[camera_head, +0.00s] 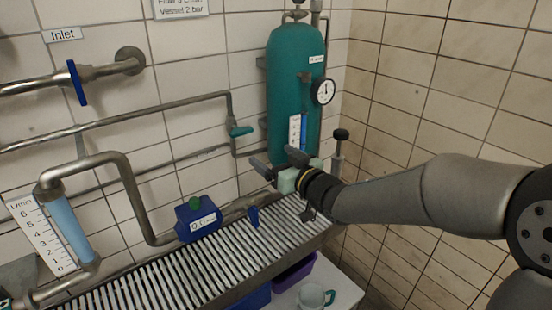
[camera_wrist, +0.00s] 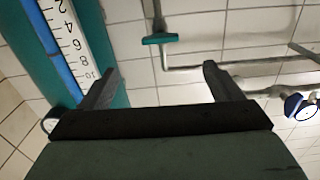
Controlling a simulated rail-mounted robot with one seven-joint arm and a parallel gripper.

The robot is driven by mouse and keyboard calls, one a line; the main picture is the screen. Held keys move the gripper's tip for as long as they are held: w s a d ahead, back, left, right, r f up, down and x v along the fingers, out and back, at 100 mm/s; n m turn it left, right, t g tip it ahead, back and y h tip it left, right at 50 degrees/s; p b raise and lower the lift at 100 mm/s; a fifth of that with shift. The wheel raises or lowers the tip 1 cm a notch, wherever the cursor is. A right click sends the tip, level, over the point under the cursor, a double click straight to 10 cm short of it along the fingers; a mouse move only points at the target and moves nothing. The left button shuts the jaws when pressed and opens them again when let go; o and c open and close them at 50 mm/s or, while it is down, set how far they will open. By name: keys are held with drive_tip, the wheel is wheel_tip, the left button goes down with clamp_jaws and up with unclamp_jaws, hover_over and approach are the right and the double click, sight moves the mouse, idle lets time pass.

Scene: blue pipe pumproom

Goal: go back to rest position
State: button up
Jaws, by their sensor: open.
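My gripper (camera_head: 277,163) is in front of the lower part of the teal pressure vessel (camera_head: 296,85) in the head view. In the wrist view my gripper (camera_wrist: 158,82) shows two dark fingers spread wide, with nothing between them. The vessel's blue level tube and white number scale (camera_wrist: 75,35) lie beyond the left finger. A teal-handled valve (camera_wrist: 160,39) on a grey pipe shows beyond the gap between the fingers. My arm reaches in from the right. I cannot tell whether a finger touches the vessel.
A slatted metal grate (camera_head: 150,285) runs below the pipes. On it sits a blue box with a green button (camera_head: 197,217). A flow tube (camera_head: 68,230) stands at left, and a blue-handled inlet valve (camera_head: 77,83) is above. A mug (camera_head: 313,297) stands below the grate.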

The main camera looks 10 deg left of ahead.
drive_tip(key=s+d+f+m+g+h, duration=0.1)
drive_tip(key=s+d+f+m+h, duration=0.1)
drive_tip(key=s+d+f+h, duration=0.3)
drive_tip(key=d+f+m+g+h+p, duration=0.1)
drive_tip(key=d+f+m+h, duration=0.15)
drive_tip(key=d, duration=0.55)
drive_tip(key=s+d+f+m+g+h, duration=0.1)
drive_tip(key=s+d+f+h, duration=0.2)
drive_tip(key=d+h, duration=0.25)
drive_tip(key=s+d+f+m+g, duration=0.1)
drive_tip(key=s+d+g, duration=0.3)
drive_tip(key=s, duration=0.6)
drive_tip(key=s+d+f+m+g, duration=0.2)
drive_tip(key=s+d+g, duration=0.2)
drive_tip(key=s, duration=0.7)
drive_tip(key=shift+s+d+f+p, duration=0.15)
drive_tip(key=shift+s+d+p, duration=0.1)
drive_tip(key=shift+d+p, duration=0.1)
drive_tip(key=shift+m, duration=0.25)
wheel_tip(320, 180, up, 20)
drive_tip(key=d+p, duration=0.1)
drive_tip(key=p, duration=1.6)
drive_tip(key=shift+m+t+h, duration=0.3)
